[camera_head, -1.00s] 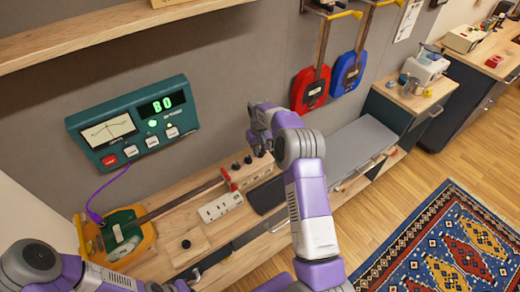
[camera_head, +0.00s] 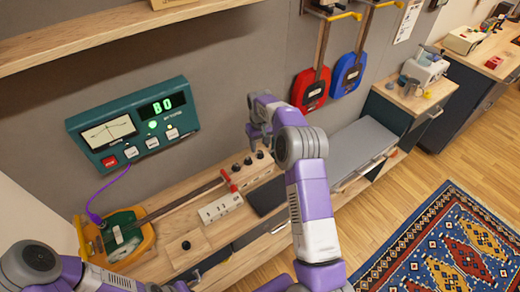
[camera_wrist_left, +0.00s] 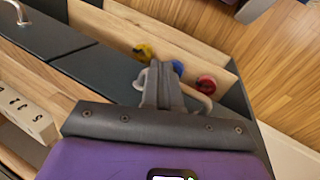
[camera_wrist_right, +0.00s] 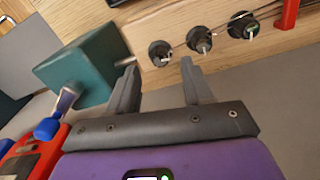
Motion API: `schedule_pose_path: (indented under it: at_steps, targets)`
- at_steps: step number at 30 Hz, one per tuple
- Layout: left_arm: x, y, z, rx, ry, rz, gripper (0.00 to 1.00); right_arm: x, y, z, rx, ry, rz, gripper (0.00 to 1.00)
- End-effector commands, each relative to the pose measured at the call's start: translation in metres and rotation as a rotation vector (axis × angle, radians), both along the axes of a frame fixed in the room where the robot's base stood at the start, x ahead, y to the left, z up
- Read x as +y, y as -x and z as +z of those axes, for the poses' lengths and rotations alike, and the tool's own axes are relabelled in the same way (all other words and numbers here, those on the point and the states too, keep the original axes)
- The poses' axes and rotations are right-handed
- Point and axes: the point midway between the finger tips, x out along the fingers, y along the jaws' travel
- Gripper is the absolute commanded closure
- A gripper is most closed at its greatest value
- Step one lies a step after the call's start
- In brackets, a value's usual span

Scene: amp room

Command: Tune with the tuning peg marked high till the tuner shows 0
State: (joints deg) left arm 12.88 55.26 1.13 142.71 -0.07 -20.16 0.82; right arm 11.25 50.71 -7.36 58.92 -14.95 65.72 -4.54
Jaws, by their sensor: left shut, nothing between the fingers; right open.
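The green tuner (camera_head: 133,120) on the wall reads 80 in green digits. The instrument with the yellow and green body (camera_head: 122,235) lies on the bench, its neck running right past a red piece to a wooden head with black tuning pegs (camera_head: 248,160). In the right wrist view several black pegs (camera_wrist_right: 200,40) stand in a row; I cannot read their marks. My right gripper (camera_wrist_right: 158,70) is open and empty, in front of the pegs and apart from them. My left gripper (camera_wrist_left: 160,72) is shut and empty above an open compartment.
A dark green block (camera_wrist_right: 88,62) with a metal rod stands left of the pegs. Red (camera_head: 310,90) and blue (camera_head: 347,73) instruments hang on the wall. A white labelled strip (camera_head: 220,207) lies on the bench. Yellow, blue and red pieces (camera_wrist_left: 205,84) lie in the compartment.

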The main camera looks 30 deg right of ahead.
Motion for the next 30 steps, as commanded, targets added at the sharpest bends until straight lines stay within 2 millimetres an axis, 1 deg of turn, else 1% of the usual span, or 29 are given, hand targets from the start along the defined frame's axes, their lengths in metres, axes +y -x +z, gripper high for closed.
schedule_pose_path:
  at_steps: [1,3,6,11,25,28,30]
  targets:
    - [0.0,0.0,0.001,0.0,0.0,0.0,1.0,0.0,-0.001,0.01,-0.003,0.0,0.0,0.49]
    - [0.0,0.0,0.001,0.0,0.0,0.0,1.0,0.0,-0.001,0.021,-0.003,0.001,0.0,0.49]
    - [0.0,0.0,0.002,0.0,0.0,0.0,1.0,0.0,0.0,0.031,-0.001,0.0,0.0,0.49]
    - [0.0,0.0,0.002,0.0,0.0,0.0,1.0,0.0,0.0,0.037,0.0,0.0,0.0,0.49]
    - [0.0,0.0,0.003,0.0,0.0,0.0,1.0,0.0,0.0,0.038,0.0,0.0,0.0,0.49]
    - [0.0,0.0,0.012,0.0,0.0,0.0,1.0,0.0,0.0,0.048,0.0,0.0,0.0,0.49]
    - [0.0,0.0,0.026,0.0,0.0,0.0,1.0,0.0,0.0,0.061,0.0,0.0,0.0,0.49]
